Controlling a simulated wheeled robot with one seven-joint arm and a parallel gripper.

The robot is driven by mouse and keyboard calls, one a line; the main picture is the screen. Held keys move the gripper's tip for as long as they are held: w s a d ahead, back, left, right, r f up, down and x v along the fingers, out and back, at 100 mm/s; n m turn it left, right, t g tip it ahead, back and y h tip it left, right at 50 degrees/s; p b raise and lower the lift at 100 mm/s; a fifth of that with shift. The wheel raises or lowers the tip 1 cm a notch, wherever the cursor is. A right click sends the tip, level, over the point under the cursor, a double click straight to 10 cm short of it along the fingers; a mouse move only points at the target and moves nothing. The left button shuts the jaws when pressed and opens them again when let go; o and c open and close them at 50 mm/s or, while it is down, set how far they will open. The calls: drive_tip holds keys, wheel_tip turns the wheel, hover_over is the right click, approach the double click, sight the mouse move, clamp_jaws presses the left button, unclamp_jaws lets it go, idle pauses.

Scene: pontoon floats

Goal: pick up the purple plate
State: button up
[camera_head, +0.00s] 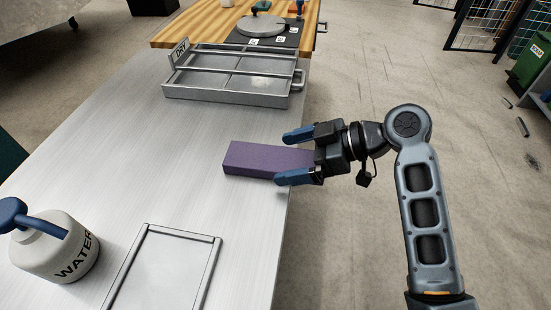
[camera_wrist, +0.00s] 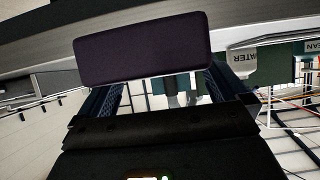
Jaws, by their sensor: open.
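The purple plate (camera_head: 262,160) is a thick, flat rectangular block lying on the metal table close to its right edge. My gripper (camera_head: 297,156) reaches in from the right with its blue fingers spread, one at the plate's far side and one at its near side. Part of the plate's right end is hidden by the gripper. In the wrist view the plate (camera_wrist: 143,48) looks dark and spans the space ahead of the open fingers (camera_wrist: 160,88), whose tips are partly hidden. I cannot tell whether either finger touches it.
A metal tray marked DRY (camera_head: 232,85) stands beyond the plate. A WATER bottle with a blue pump (camera_head: 55,250) and a flat framed panel (camera_head: 165,270) are nearer. The tabletop (camera_head: 150,165) left of the plate is clear.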

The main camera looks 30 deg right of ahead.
sight(275, 162)
drive_tip(key=shift+x, duration=1.2)
drive_tip(key=shift+c, duration=0.5)
drive_tip(key=c, duration=0.9)
